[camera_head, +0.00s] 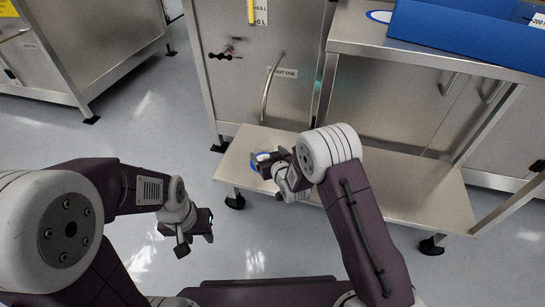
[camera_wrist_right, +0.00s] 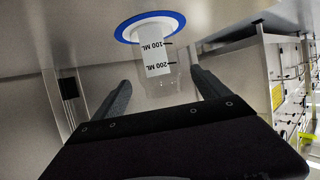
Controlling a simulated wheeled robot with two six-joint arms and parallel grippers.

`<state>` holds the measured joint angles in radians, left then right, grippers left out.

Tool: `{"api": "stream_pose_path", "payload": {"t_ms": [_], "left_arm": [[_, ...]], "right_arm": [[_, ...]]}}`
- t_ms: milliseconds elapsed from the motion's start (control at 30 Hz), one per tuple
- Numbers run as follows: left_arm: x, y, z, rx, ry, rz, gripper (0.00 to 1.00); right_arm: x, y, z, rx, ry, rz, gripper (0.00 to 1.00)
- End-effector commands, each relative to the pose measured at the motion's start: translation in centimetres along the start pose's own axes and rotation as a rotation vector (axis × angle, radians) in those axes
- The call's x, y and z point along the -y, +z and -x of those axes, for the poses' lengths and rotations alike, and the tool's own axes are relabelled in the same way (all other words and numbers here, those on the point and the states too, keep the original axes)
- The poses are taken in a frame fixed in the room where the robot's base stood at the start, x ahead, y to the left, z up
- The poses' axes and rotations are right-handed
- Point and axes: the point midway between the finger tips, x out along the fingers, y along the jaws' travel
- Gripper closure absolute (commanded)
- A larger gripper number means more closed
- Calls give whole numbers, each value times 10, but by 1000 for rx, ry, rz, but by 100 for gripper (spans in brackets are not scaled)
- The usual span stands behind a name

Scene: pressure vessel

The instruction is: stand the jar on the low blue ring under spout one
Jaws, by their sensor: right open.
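The jar (camera_wrist_right: 157,62) is clear with a white strip marked 100 ML and 200 ML. In the right wrist view its base is at the blue ring (camera_wrist_right: 124,38), which has a white middle. In the head view the ring (camera_head: 255,167) lies on the low steel shelf, partly hidden by my right gripper (camera_head: 268,166). My right gripper is open, its fingers (camera_wrist_right: 160,80) on either side of the jar with gaps visible. The curved spout (camera_head: 266,98), beside a partly hidden label ending "OUT ONE", hangs above. My left gripper (camera_head: 194,232) is open and empty over the floor.
The low shelf (camera_head: 400,190) is clear to the right. A steel vessel cabinet (camera_head: 240,100) stands behind. A blue bin (camera_head: 465,35) sits on the upper counter at right, beside another blue ring (camera_head: 379,16). Open floor lies at left.

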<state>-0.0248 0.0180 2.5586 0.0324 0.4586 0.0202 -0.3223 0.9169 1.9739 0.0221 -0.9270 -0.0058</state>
Motion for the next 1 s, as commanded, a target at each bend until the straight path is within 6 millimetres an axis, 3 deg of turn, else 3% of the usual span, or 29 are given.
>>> {"api": "stream_pose_path", "payload": {"t_ms": [200, 400, 1000], "left_arm": [[1, 5, -36, 3, 0, 0, 60], [1, 6, -45, 3, 0, 0, 60], [1, 6, -46, 3, 0, 0, 60]], "right_arm": [[0, 8, 41, -4, 0, 0, 15], [0, 4, 69, -3, 0, 0, 15], [0, 2, 77, -1, 0, 0, 15]]}}
